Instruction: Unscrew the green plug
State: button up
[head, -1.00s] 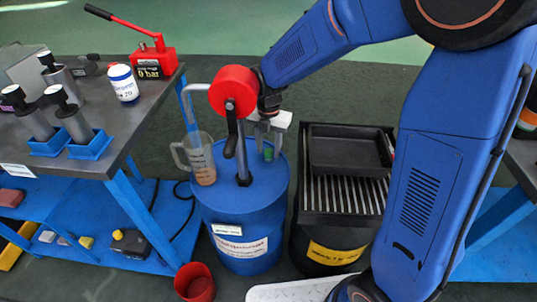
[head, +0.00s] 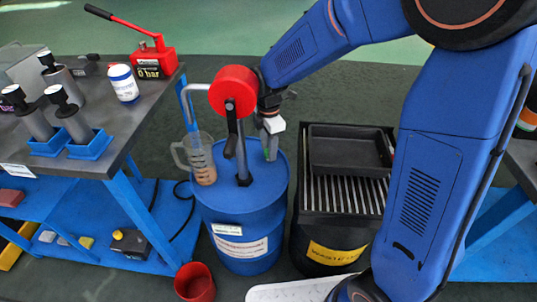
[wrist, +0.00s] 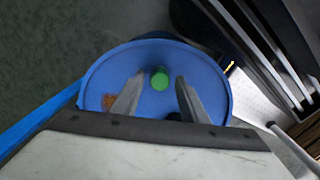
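The green plug (wrist: 159,80) stands on the top of the blue drum (wrist: 100,75) in the wrist view. My gripper (wrist: 157,92) is open above the drum lid, with one finger on each side of the picture and the plug showing between and just beyond the tips. I see no contact between fingers and plug. In the head view my gripper (head: 270,152) points down over the right part of the blue drum (head: 245,235), and the plug is hidden behind it there.
A red-headed hand pump (head: 233,92) rises from the drum, close left of my gripper. A black drum with a grate and tray (head: 345,150) stands right. A red cup (head: 195,283) is on the floor.

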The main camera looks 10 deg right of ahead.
jog(key=m, duration=0.6)
jog(key=shift+m, duration=3)
jog(key=shift+c, duration=0.4)
grip_shut()
jog(key=shift+r, duration=0.1)
jog(key=n, duration=0.4)
jog(key=shift+n, duration=0.4)
jog(key=shift+n, duration=0.3)
